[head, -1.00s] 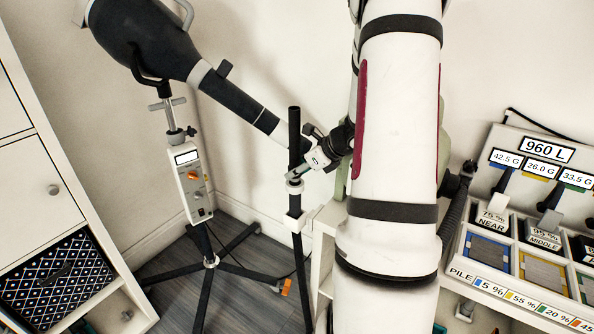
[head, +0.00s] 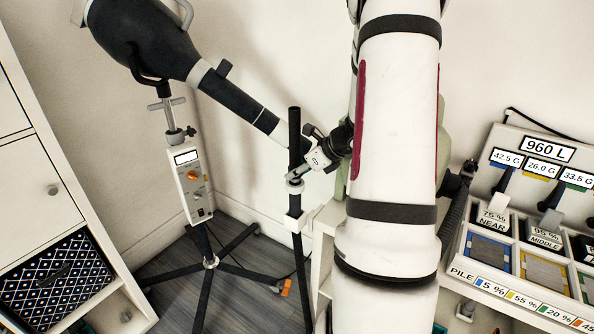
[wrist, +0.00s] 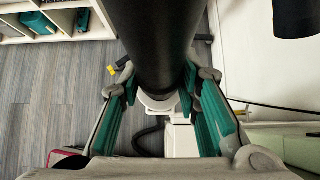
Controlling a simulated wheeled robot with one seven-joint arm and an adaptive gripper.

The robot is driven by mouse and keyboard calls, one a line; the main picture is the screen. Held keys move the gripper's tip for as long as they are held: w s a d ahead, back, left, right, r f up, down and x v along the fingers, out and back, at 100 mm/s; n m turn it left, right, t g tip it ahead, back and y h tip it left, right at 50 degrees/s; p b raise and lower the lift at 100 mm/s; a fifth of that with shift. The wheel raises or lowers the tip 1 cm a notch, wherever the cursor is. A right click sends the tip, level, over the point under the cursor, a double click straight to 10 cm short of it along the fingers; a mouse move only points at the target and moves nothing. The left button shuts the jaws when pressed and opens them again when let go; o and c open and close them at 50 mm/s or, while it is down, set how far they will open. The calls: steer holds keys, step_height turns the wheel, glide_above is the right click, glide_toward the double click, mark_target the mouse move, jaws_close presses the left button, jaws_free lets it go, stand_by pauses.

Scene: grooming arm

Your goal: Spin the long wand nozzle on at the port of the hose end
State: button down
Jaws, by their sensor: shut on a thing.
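The long wand nozzle is an upright black tube (head: 294,132) left of my arm in the head view. In the wrist view the wand (wrist: 157,40) fills the middle and runs away from the camera. My gripper (head: 300,171) is shut around its lower part; the teal pads (wrist: 160,88) stand on both sides. A white ring, apparently the port of the hose end (head: 294,187), lies in line just below the wand. It also shows in the wrist view (wrist: 158,102). Whether the wand is seated there or how far it is threaded, I cannot tell.
A white holder collar (head: 294,222) sits below the port, with the dark hose (head: 301,270) dropping down. A labelled nozzle rack (head: 530,230) is at right.

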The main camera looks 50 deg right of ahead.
steer(key=shift+f+b, duration=0.4)
steer(key=shift+f, duration=0.1)
steer(key=c, duration=1.1)
jaws_free()
steer(key=v, duration=1.2)
steer(key=shift+f, duration=0.1)
